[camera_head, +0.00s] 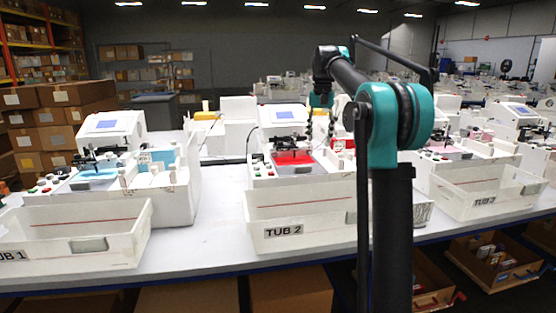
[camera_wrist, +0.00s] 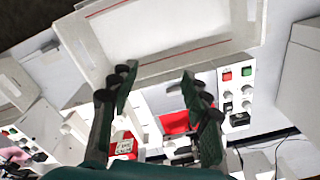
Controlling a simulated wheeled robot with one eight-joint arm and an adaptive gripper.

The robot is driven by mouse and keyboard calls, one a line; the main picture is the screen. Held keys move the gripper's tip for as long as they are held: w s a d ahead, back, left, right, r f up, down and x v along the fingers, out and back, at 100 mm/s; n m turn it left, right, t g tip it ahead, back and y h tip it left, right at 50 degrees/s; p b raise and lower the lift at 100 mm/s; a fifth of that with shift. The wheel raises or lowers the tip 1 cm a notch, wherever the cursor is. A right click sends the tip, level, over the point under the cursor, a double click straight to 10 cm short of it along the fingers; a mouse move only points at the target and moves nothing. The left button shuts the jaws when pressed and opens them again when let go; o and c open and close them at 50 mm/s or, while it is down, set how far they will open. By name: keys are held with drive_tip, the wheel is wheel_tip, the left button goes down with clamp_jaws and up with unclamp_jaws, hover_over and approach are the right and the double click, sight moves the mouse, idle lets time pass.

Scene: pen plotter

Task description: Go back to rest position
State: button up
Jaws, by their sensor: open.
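My gripper (camera_wrist: 158,85) is open and empty in the wrist view, its two dark green fingers spread apart. In the head view my arm rises in front of the table and bends over at the top, and my gripper (camera_head: 321,122) hangs partly hidden over the middle plotter (camera_head: 285,118). That plotter has a red plate (camera_head: 294,158), which also shows between the fingers in the wrist view (camera_wrist: 176,122). The white tub labelled TUB 2 (camera_head: 284,233) stands in front of this plotter. It also shows beyond the fingertips in the wrist view (camera_wrist: 170,70).
A plotter with a blue plate (camera_head: 90,174) and a tub labelled TUB 1 (camera_head: 75,258) stand to the left. Another plotter and tub (camera_head: 485,209) stand to the right. The white table (camera_head: 205,235) is bare between the left and middle stations. Boxes lie below it.

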drive_tip(key=s+d+f+n+t, duration=0.1)
drive_tip(key=s+d+f+t, duration=0.1)
drive_tip(key=s+f, duration=1.6)
drive_tip(key=s+d+f+n+t, duration=0.2)
drive_tip(key=s+f, duration=1.6)
drive_tip(key=s, duration=0.1)
drive_tip(key=shift+s+f+n, duration=0.2)
drive_tip(key=shift+f+n, duration=0.1)
drive_tip(key=shift+f, duration=0.05)
drive_tip(key=shift+a, duration=0.1)
drive_tip(key=shift+c, duration=0.5)
